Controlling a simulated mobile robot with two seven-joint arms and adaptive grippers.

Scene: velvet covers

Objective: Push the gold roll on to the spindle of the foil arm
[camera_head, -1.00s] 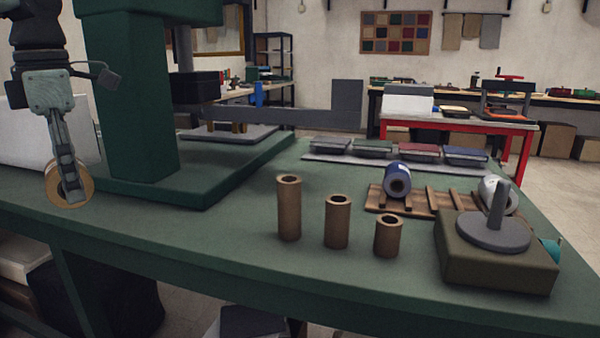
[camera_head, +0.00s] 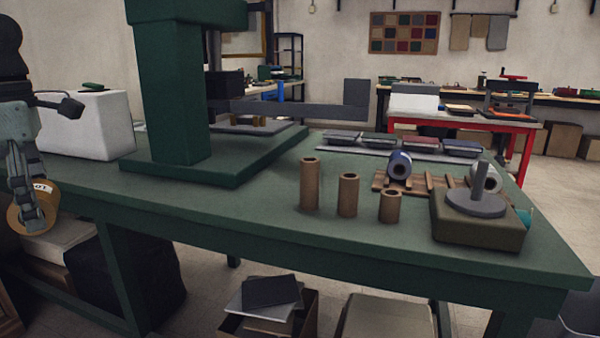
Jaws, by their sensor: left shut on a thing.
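The gold roll (camera_head: 40,212) is at the lower left, held by my left gripper (camera_head: 33,216) with its fingers closed on it. Its round end faces me, and a white label shows on its side. It hangs near the table's left front edge, apart from the green press (camera_head: 177,95). A long grey bar (camera_head: 305,111) runs right from the press to an upright grey plate; I cannot tell whether this is the foil arm. No spindle of a foil arm can be made out for certain. My right gripper is out of view.
A white box (camera_head: 85,125) stands behind the roll. Three brown tubes (camera_head: 347,195), a blue roll (camera_head: 399,166) and a silver roll (camera_head: 486,178) on a wooden rack, and an olive block (camera_head: 475,228) with a grey disc and post stand right. The table's (camera_head: 235,205) front middle is bare.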

